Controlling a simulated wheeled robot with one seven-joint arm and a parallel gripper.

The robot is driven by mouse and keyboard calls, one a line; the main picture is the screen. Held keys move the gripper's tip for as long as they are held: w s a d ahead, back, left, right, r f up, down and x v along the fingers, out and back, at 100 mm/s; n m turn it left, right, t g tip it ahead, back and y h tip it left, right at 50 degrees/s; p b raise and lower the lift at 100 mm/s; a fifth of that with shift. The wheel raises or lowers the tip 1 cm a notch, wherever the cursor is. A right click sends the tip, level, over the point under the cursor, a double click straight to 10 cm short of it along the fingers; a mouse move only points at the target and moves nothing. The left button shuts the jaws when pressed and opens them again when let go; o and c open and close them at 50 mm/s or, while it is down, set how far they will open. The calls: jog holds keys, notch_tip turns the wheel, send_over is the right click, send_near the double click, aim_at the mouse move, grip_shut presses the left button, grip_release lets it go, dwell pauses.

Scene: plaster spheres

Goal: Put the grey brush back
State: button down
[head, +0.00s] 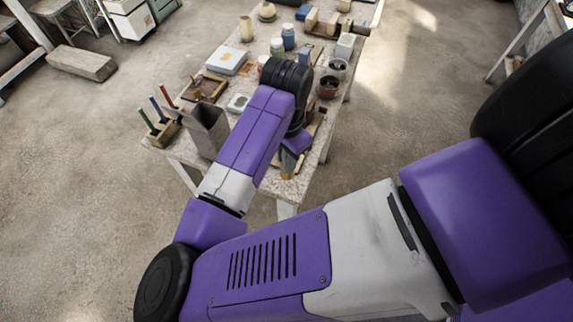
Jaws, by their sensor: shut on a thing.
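My gripper (289,160) is at the right front part of the table, low over the top, with my forearm partly in front of it. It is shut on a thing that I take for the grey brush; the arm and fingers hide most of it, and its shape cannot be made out. A small wooden holder (163,134) stands at the table's left front corner. Green, blue and red brush handles stick up from it, leaning to the left.
A tall grey open container (209,131) stands right beside the holder. Behind it are a wooden tray (204,88), a white box (227,61) and several jars. A brown pot (328,87) is near the right edge of the table (178,153).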

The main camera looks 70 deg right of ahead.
aim_at(285, 175)
jog(key=shift+f, duration=2.15)
jog(key=shift+f, duration=0.1)
jog(key=c, duration=1.2)
grip_release()
jog(key=shift+o, duration=0.2)
